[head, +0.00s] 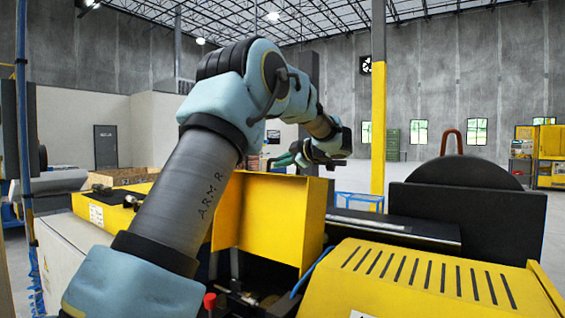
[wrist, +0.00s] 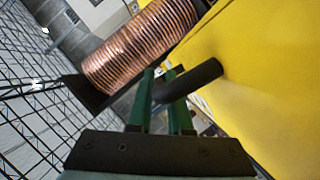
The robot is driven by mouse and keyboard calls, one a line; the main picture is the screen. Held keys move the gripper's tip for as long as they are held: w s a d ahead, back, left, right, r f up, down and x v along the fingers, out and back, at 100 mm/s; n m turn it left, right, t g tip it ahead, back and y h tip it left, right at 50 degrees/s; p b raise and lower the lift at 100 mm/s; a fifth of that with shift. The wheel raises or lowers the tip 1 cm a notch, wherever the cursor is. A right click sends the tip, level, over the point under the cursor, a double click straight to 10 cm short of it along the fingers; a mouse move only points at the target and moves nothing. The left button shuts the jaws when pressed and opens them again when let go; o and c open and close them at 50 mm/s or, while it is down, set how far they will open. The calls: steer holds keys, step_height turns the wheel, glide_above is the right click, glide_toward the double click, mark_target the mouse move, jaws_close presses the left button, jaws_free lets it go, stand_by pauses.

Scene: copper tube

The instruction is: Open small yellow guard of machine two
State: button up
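A yellow guard panel (head: 268,215) stands upright with a side flange in the middle of the head view. It also fills the right of the wrist view (wrist: 270,75). My gripper (head: 284,160) is behind and above the panel's top edge, small in the head view. In the wrist view, its two green fingers (wrist: 163,72) are parted with a gap between them. A black round bar (wrist: 207,74) sticks out beside the yellow surface and crosses at the fingers. Nothing is visibly clamped, and contact with the bar cannot be told.
A copper coil (wrist: 138,45) is close beyond the fingers in the wrist view. A slotted yellow cover (head: 430,280) stands at the front right, with a black disc-shaped part (head: 465,175) behind it. Dark machine parts lie below the panel. A yellow-and-grey column (head: 378,130) rises behind.

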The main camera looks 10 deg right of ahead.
jaws_close()
steer(key=shift+f, duration=0.1)
stand_by(0.9)
steer(key=shift+s+a+f+b, duration=0.15)
steer(key=shift+s+a+b, duration=0.1)
steer(key=shift+b, duration=0.5)
steer(key=s+a+b, duration=0.2)
steer(key=b, duration=0.1)
steer(key=s+a+n+t+b, duration=0.1)
steer(key=a+b, duration=0.1)
steer(key=b, duration=0.1)
steer(key=s+a+f+n+b, duration=0.1)
steer(key=s+a+b, duration=0.1)
steer(key=b, duration=0.2)
steer(key=shift+s+h, duration=0.3)
steer(key=shift+s, duration=0.05)
steer(key=shift+s+a+r+n+t+b, duration=0.2)
steer(key=shift+s+a+n+t+b, duration=0.1)
steer(key=shift+s+a+b, duration=0.15)
